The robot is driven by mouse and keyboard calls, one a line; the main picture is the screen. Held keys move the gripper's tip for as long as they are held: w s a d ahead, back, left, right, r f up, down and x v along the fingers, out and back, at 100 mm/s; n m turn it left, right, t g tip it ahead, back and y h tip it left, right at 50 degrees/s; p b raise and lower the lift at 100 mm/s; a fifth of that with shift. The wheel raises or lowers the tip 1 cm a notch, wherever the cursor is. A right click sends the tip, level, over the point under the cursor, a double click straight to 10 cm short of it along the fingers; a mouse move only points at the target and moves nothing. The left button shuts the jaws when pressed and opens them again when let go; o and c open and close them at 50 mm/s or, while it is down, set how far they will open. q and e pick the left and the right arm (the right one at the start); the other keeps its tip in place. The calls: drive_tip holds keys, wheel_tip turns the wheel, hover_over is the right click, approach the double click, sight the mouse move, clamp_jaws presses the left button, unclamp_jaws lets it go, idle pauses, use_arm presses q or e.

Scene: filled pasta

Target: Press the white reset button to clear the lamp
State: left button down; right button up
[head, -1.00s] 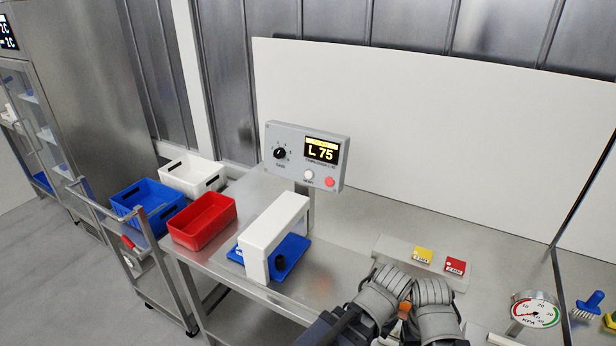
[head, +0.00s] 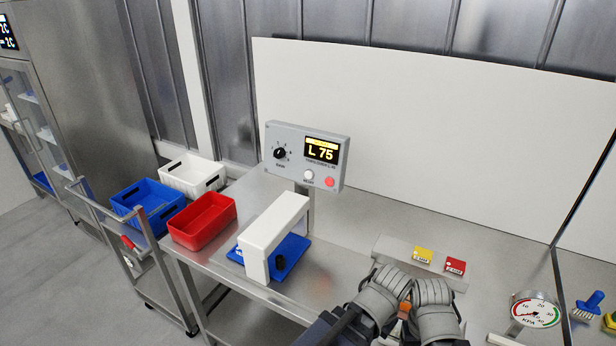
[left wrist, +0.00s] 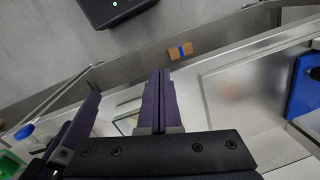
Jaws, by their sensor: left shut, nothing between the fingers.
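The grey control box (head: 306,155) stands on a post at the back of the steel bench. Its display (head: 322,151) reads L 75 in yellow, with a yellow bar above. Below the display sit the white button (head: 308,174) and a round red lamp or button (head: 329,182). A black dial (head: 280,153) is on the left. My left gripper (left wrist: 160,75) is shut and empty in the left wrist view, away from the box. A similar dark finger, probably of my right gripper (left wrist: 80,122), shows at the left; its jaw state is unclear. My folded arms hide both grippers in the head view.
A white arch (head: 273,233) over a blue tray (head: 291,256) stands before the box. Red (head: 203,221), blue (head: 148,203) and white (head: 190,172) bins are at left.

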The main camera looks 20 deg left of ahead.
use_arm(q)
drive_tip(key=w+a+f+n+t+h+b, duration=0.1)
drive_tip(key=w+n+t+b, duration=0.15)
drive_tip(key=w, duration=0.45)
drive_tip(key=w+f+n+t+h+b, duration=0.1)
drive_tip(key=w+n+t+h+b, duration=0.15)
drive_tip(key=w, duration=0.55)
drive_tip(key=w+a+r+n+t+b, duration=0.35)
drive_tip(key=w+a+n+t, duration=0.2)
drive_tip(key=w, duration=0.35)
drive_tip(key=w+a+r+n+t+y+b, duration=0.2)
drive_tip(key=w+a+r+n+t, duration=0.15)
drive_tip(key=a, duration=0.25)
drive_tip(key=w+a+r+n+t+y+b, duration=0.1)
drive_tip(key=w+a+r+n+t+y, duration=0.2)
drive_tip(key=a, duration=0.4)
drive_tip(key=s+a+r+n+t+y+b, duration=0.1)
drive_tip(key=s+a+r+n+y, duration=0.1)
drive_tip(key=a+r+n+y, duration=0.2)
drive_tip(key=s+a+r+n+t+y+b, duration=0.2)
drive_tip(key=s+a+r+n+y, duration=0.1)
drive_tip(key=a+n, duration=0.3)
drive_tip(key=a+r, duration=0.1)
drive_tip(key=a, duration=0.1)
drive_tip(key=shift+a+t+y, duration=0.3)
drive_tip(key=shift+a+y, duration=0.05)
drive_tip(key=shift+w+r, duration=0.1)
drive_tip(key=shift+w, duration=0.1)
